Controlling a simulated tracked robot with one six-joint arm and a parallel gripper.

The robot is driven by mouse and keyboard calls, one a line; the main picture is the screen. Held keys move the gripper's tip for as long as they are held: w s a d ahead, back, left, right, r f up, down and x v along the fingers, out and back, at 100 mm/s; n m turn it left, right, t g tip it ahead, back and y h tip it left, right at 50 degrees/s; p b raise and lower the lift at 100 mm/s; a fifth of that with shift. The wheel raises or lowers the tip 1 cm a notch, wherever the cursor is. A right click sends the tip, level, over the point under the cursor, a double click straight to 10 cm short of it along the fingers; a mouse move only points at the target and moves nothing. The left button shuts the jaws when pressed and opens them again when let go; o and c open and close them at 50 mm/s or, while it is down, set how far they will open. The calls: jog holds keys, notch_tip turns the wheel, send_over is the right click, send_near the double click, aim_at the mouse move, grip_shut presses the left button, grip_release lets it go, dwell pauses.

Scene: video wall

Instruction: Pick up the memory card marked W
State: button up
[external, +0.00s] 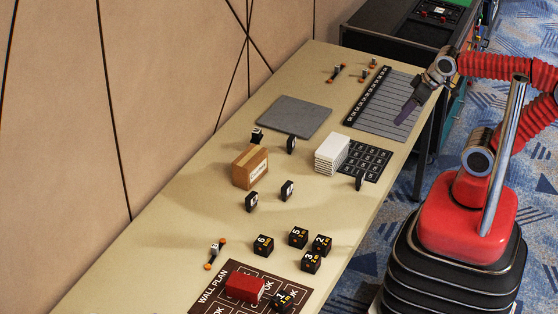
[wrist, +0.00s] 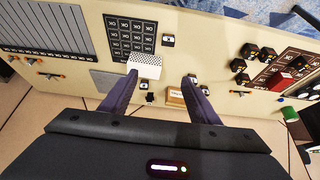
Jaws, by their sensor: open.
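Several small black cards with white labels stand on the table; their letters are too small to read, so I cannot tell which is marked W. In the external view, one card (external: 359,182) is by the black grid mat, a pair (external: 287,190) and (external: 252,201) is in front of the cardboard box, and others (external: 291,143) and (external: 257,135) are behind it. The card by the mat also shows in the wrist view (wrist: 168,40). My gripper (external: 405,112) is above the grey lined panel, apart from all cards. In the wrist view its fingers (wrist: 161,82) are spread and empty.
A white stack (external: 331,154) stands beside the black grid mat (external: 374,160). A cardboard box (external: 250,167) and grey slab (external: 293,116) are towards the wall. Several numbered black cubes (external: 298,237) and a red block (external: 245,288) are at the near end, by the wall plan board (external: 215,297).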

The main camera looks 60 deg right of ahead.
aim_at(292, 137)
jog(key=shift+o, duration=0.3)
jog(key=w+d+f+g, duration=0.1)
jog(key=w+f, duration=0.4)
jog(key=w, duration=0.4)
jog(key=w+d+f+g, duration=0.1)
jog(key=w+d+f, duration=0.1)
jog(key=w+f, duration=0.4)
jog(key=w+d+f+g, duration=0.1)
jog(key=w+f, duration=0.5)
jog(key=w, duration=0.6)
jog(key=shift+d+y, duration=0.3)
jog(key=shift+d, duration=0.15)
jog(key=w+d+r+n+t, duration=0.1)
jog(key=w+t, duration=0.1)
jog(key=w, duration=0.8)
jog(key=shift+d, duration=0.15)
jog(key=shift+r, duration=0.1)
jog(key=shift+x, duration=4.35)
